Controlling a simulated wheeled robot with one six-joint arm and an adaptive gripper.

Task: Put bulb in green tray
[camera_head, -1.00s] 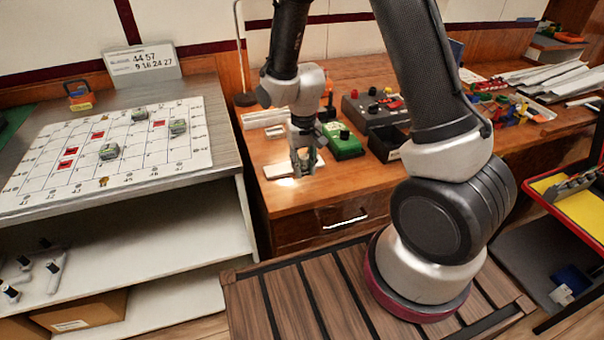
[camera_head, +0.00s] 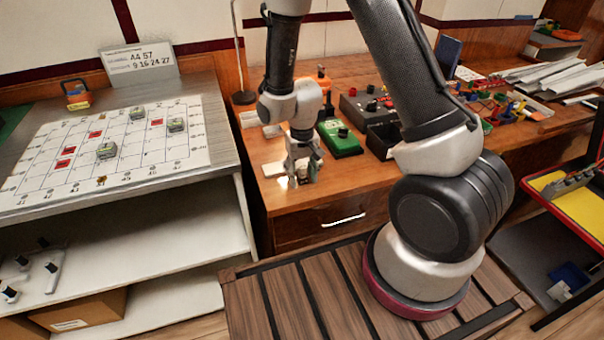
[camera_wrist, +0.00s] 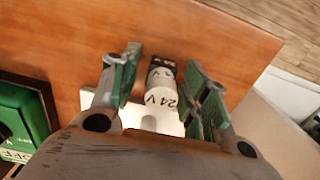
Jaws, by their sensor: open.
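A white cylindrical bulb marked 24 V, with a dark end, lies in the wrist view (camera_wrist: 162,88). My gripper (camera_wrist: 163,66) is open, with one green-padded finger on each side of the bulb and visible gaps between. In the head view my gripper (camera_head: 303,176) is low over the front left of the wooden desk, where it mostly hides the bulb. A white pad (camera_head: 273,168) lies under it. I cannot make out a green tray for certain.
A green box with a black knob (camera_head: 340,138) stands behind and right of my gripper, near a dark control box (camera_head: 362,104). A gridded white board (camera_head: 130,155) lies on the left bench. The desk front (camera_head: 355,185) is clear.

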